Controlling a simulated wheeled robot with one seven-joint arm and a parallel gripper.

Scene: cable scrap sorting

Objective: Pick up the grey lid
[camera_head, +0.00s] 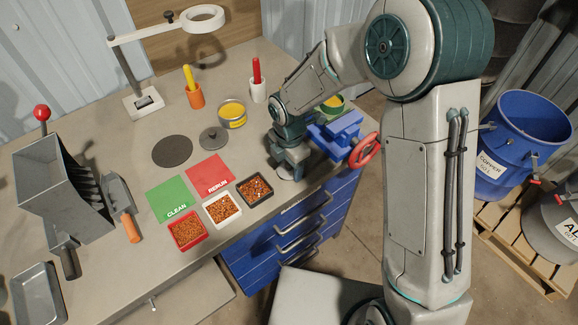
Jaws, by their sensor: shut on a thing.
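My gripper (289,162) points down at the table's right side, left of the blue vise. It is shut on a pale grey round thing (290,175) that looks like a lid; the gripper hides much of it. I cannot tell if it touches the table. Another grey lid (213,139), with a dark knob on top, lies flat on the table left of my gripper, beside the dark round mat.
An open tin (232,114) with yellow contents stands behind the knobbed lid. A green tin (332,104) stands behind the blue vise (337,132). Red (210,174) and green mats (171,198) and several granule trays (223,209) lie front left. The dark mat (172,151) is bare.

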